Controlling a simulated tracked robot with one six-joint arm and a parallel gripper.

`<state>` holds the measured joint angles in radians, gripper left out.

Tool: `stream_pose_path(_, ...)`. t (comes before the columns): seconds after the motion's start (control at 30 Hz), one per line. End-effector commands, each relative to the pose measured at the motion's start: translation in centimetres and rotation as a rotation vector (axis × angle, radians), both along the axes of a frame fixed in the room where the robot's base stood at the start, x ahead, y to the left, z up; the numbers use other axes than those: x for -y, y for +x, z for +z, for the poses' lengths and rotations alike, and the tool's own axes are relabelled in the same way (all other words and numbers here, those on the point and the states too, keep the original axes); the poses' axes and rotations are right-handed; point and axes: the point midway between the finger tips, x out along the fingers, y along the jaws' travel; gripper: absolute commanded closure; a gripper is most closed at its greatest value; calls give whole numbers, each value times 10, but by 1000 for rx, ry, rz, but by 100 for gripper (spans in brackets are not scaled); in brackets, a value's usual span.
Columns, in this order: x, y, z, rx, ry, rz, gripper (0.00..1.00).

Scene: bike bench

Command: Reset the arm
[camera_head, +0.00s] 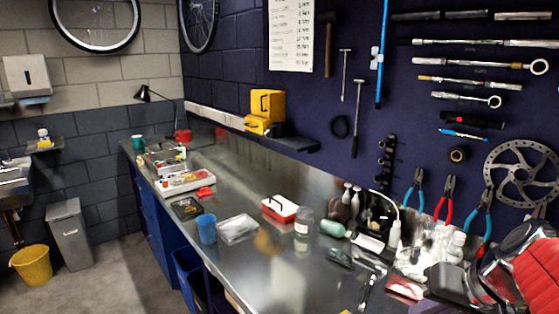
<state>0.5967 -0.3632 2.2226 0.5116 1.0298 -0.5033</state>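A red ribbed piece with black and silver round parts stands at the lower right edge of the head view. It may be part of my arm, but I cannot tell for sure. I can make out no gripper fingers, and nothing held can be seen. The metal workbench (268,246) runs from the far left to the near right, below a dark tool wall.
A blue cup (207,229), a clear bag (237,229), a red-and-white box (280,208) and a jar (303,222) stand mid-bench. Bottles and small tools crowd the right. Trays (185,182) lie far left. A yellow bucket (31,266) and grey bin (69,235) stand on the floor.

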Motion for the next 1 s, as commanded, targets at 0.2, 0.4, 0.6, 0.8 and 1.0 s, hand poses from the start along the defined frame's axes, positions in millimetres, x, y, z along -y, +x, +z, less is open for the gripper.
stream_pose_path(0.2,-44,-20,-8,-33,-84,69,100)
stream_pose_path(0.4,-74,-41,-15,-40,-165,121,100)
stream_pose_path(0.6,-97,-60,-21,-22,-245,171,100)
stream_pose_path(0.8,-112,-76,-27,13,-310,211,100)
stream_pose_path(1.0,-117,-81,-28,29,-334,221,100)
